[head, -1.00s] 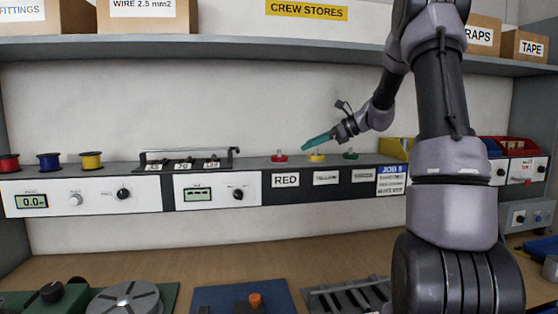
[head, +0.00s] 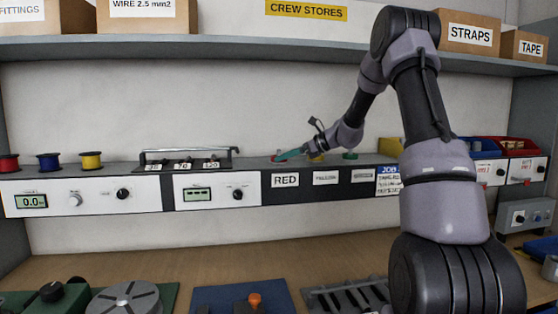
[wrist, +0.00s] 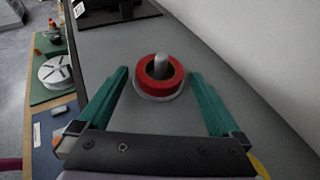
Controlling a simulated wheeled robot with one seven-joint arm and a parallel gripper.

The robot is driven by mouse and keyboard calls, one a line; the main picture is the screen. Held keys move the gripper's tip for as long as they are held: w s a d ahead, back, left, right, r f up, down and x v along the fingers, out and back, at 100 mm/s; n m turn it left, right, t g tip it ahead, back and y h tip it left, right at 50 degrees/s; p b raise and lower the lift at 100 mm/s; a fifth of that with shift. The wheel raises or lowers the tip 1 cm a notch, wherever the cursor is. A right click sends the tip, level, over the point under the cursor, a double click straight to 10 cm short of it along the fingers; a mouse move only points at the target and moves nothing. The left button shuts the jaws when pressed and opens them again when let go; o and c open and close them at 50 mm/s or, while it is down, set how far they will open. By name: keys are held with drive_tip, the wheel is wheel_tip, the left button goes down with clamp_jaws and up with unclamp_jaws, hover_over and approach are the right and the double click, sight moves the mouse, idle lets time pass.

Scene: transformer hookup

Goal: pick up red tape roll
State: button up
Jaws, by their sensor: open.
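The red tape roll (wrist: 159,75) sits around a grey peg on a round base on the shelf, ahead of my gripper in the wrist view. My gripper (wrist: 158,80) is open, with one teal finger on each side of the roll and the roll apart from both. In the head view my gripper (head: 280,158) is low at the shelf, beside the red roll (head: 277,157), above the RED label (head: 286,180). The fingers partly hide the roll there.
The yellow roll (head: 317,158) and green roll (head: 350,155) stand to the right on the same shelf. A black rack with a bar handle (head: 187,152) is to the left. A white wall (wrist: 245,45) rises close on the right in the wrist view.

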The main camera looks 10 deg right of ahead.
drive_tip(key=c, duration=1.4)
